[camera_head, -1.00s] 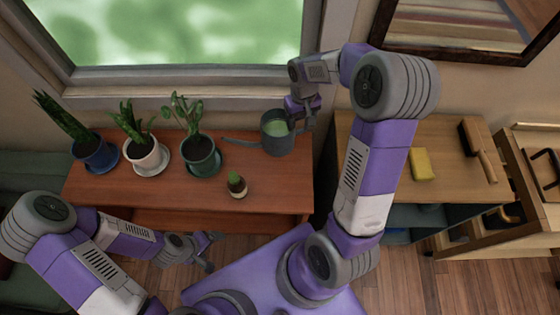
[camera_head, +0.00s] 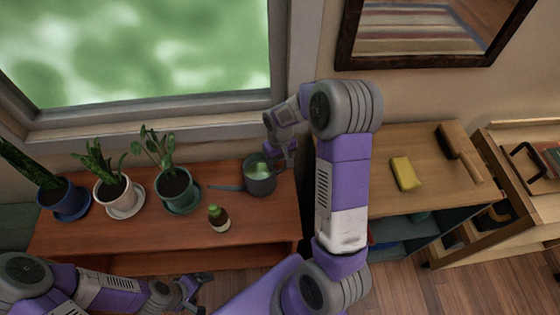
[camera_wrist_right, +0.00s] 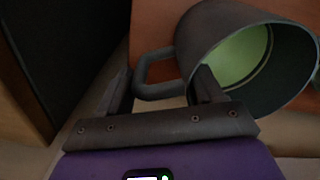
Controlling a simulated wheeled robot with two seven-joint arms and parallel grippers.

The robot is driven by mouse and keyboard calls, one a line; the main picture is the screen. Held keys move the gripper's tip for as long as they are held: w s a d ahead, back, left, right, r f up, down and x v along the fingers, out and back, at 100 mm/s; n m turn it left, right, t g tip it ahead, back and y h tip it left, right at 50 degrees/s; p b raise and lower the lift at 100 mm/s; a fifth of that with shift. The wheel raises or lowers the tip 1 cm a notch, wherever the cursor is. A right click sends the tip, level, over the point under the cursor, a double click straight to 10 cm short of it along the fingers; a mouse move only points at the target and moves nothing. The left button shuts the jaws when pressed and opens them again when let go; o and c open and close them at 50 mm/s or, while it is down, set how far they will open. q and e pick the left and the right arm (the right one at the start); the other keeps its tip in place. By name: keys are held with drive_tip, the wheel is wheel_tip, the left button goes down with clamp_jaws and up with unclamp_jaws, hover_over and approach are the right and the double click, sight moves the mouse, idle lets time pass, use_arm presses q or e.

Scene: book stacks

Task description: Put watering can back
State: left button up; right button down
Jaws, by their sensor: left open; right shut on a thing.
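The watering can (camera_head: 261,186) is dark grey with a pale green inside and a thin spout pointing left. It is at the right end of the red-brown table (camera_head: 130,237), close to the window wall; I cannot tell whether it touches the top. My right gripper (camera_head: 289,153) is shut on its handle from the right. In the right wrist view the handle (camera_wrist_right: 143,76) of the can lies between the fingers of my right gripper (camera_wrist_right: 163,88), with the can's open mouth to the right. My left gripper (camera_head: 196,292) is open and empty in front of the table, low in the head view.
Three potted plants (camera_head: 178,190) on saucers stand in a row left of the can. A small bottle-like pot (camera_head: 219,218) stands near the table's front. To the right, a wooden shelf unit (camera_head: 436,184) holds a yellow sponge (camera_head: 405,173) and a brush (camera_head: 459,154).

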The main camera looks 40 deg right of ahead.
drive_tip(key=shift+r, duration=0.1)
drive_tip(key=shift+c, duration=0.8)
unclamp_jaws()
wheel_tip(320, 180, up, 12)
drive_tip(key=p, duration=0.3)
drive_tip(key=shift+a+p, duration=0.15)
drive_tip(key=shift+p, duration=0.25)
drive_tip(key=shift+r, duration=0.1)
